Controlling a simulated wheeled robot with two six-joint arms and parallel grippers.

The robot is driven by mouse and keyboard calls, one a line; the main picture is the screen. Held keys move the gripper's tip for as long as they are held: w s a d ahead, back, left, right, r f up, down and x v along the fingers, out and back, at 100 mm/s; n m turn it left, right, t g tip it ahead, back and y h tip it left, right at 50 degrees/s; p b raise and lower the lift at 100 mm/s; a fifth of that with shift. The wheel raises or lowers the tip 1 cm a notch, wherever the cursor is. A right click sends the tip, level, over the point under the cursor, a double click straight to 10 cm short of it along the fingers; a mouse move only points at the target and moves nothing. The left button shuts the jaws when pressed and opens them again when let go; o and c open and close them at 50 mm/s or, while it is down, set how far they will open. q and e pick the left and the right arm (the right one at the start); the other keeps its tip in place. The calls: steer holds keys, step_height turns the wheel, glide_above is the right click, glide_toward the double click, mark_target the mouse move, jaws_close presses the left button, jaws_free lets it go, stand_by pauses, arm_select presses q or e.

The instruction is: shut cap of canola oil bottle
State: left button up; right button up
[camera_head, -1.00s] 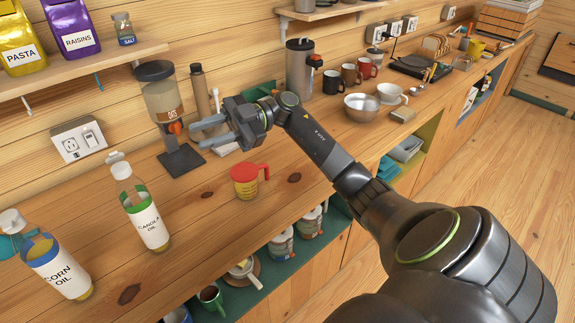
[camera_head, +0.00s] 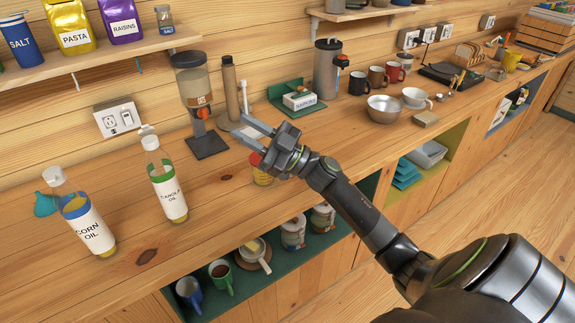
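The canola oil bottle (camera_head: 170,198) stands upright on the wooden counter at the left, clear with a green band and a white label. Its white cap (camera_head: 149,140) has a small lid that appears raised at the top. My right gripper (camera_head: 238,127) is to the right of the bottle, well apart from it, above the counter. Its two fingers are spread and point left, with nothing between them. My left gripper is not in view.
A corn oil bottle (camera_head: 88,228) stands left of the canola oil. A grain dispenser (camera_head: 194,92) is behind. A red-lidded cup (camera_head: 262,176) is partly hidden under my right gripper. Counter between canola bottle and cup is clear.

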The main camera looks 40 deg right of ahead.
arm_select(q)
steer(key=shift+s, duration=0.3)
arm_select(e)
steer(key=s+d+f+m+t+h, duration=0.1)
steer(key=d+f+m+h, duration=0.2)
steer(key=f+m+h, duration=0.2)
steer(key=s+d+f+m+t+h, duration=0.1)
steer(key=s+d+f+m+h, duration=0.1)
steer(key=d+f+m+h, duration=0.2)
steer(key=shift+s+f+m+h, duration=0.5)
steer(key=shift+m+h, duration=1.1)
steer(key=shift+h, duration=2.3)
steer(key=shift+w+f, duration=0.1)
steer(key=shift+w, duration=0.1)
